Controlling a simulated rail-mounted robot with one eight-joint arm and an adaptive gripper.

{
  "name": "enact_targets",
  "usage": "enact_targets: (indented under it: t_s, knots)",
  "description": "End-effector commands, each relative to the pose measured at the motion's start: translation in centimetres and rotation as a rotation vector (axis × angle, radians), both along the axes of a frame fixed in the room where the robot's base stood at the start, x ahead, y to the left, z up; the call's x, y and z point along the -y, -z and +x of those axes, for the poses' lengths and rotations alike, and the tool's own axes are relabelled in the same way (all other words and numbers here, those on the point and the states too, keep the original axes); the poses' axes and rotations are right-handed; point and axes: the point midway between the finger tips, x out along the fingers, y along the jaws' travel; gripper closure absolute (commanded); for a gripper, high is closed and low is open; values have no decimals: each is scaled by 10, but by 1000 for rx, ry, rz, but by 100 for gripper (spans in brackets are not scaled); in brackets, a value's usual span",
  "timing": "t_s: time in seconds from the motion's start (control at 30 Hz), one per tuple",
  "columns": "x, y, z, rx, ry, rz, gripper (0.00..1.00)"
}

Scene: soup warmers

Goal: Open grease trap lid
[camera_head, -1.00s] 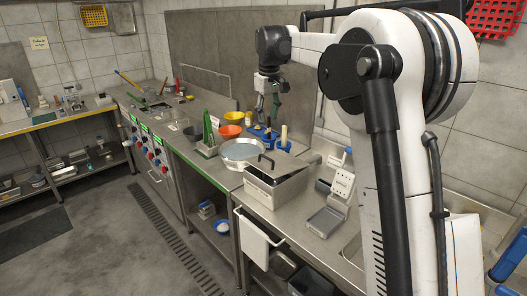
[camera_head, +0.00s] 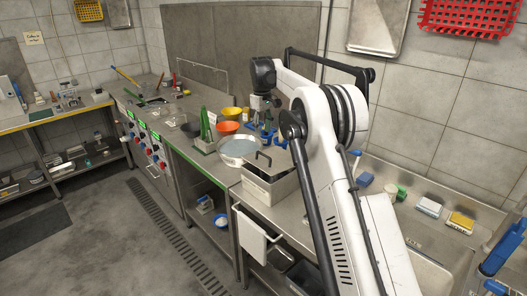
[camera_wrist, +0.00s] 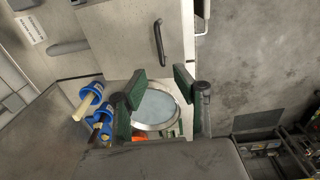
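The grease trap is a grey steel box (camera_head: 266,189) on the counter, with a flat lid that has a black bar handle (camera_head: 263,158). The lid looks shut on the box. In the wrist view, the pale lid (camera_wrist: 115,30) is at the top, with its black handle (camera_wrist: 158,41) right of its middle. My gripper (camera_wrist: 157,91) is open and empty, its green-padded fingers apart. It appears below the handle in the wrist view and is not touching it. In the head view, my arm hides part of the box's right side and most of the gripper.
A round steel pan (camera_head: 239,149) stands beside the box, and shows between my fingers in the wrist view (camera_wrist: 157,107). Orange (camera_head: 227,127) and yellow bowls and blue-based tools (camera_wrist: 88,93) are close by. A white towel (camera_head: 250,236) hangs at the counter's front.

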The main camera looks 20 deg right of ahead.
Motion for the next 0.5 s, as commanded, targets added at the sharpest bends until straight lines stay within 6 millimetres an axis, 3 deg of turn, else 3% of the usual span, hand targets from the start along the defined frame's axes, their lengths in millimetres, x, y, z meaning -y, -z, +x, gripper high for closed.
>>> enact_targets:
  t_s: [0.3,0.5]
  knots:
    - [2,59,1,0,0,0,72]
    - [2,89,1,0,0,0,72]
